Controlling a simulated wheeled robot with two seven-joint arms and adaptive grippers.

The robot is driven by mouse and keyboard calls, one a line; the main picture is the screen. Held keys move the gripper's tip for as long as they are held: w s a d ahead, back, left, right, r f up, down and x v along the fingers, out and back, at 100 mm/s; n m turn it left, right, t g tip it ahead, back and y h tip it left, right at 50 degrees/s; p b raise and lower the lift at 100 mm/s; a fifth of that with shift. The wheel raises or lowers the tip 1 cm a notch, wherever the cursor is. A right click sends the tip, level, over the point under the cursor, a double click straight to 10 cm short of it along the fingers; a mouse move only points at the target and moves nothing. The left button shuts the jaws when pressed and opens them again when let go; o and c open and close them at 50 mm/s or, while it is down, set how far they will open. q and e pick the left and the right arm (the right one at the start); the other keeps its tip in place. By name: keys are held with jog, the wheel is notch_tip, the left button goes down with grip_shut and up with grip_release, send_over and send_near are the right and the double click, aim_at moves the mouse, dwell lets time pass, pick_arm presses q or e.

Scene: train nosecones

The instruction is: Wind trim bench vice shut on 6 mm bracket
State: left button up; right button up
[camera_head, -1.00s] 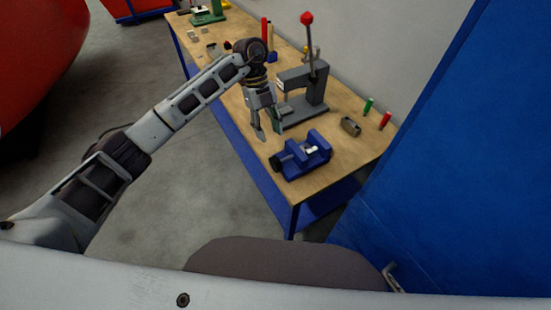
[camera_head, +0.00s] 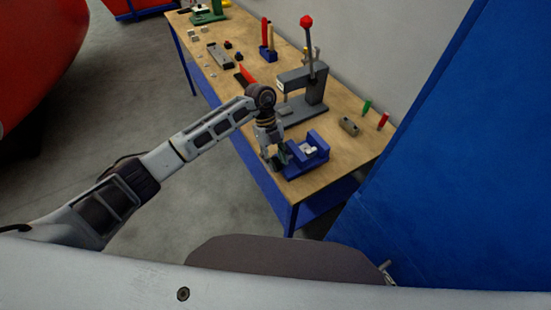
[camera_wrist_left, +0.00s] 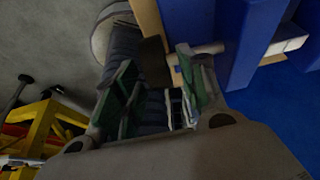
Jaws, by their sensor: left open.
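The blue bench vice (camera_head: 318,143) sits at the near right corner of the wooden bench. A small pale piece, probably the bracket (camera_head: 308,149), lies between its jaws; whether they touch it is unclear. My left gripper (camera_head: 276,161) is open at the vice's left end and covers its dark handle there. In the left wrist view, the green-padded fingers of my left gripper (camera_wrist_left: 155,62) stand apart beside the blue vice body (camera_wrist_left: 252,40). A pale screw rod (camera_wrist_left: 207,48) runs from the vice toward the fingers. Contact with the handle cannot be told. My right gripper is out of view.
A grey arbor press (camera_head: 304,85) with a red-knobbed lever stands behind the vice. A blue panel (camera_head: 450,150) closes off the right side. Several small parts lie farther along the bench (camera_head: 248,58).

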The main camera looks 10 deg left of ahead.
pick_arm(q)
jog(key=shift+s+f, duration=0.1)
jog(key=shift+f, duration=0.1)
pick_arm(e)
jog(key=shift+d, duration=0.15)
pick_arm(q)
jog(key=shift+c, duration=0.3)
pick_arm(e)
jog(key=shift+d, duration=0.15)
pick_arm(q)
grip_shut()
jog(key=shift+d+t, duration=0.1)
jog(key=shift+t, duration=0.2)
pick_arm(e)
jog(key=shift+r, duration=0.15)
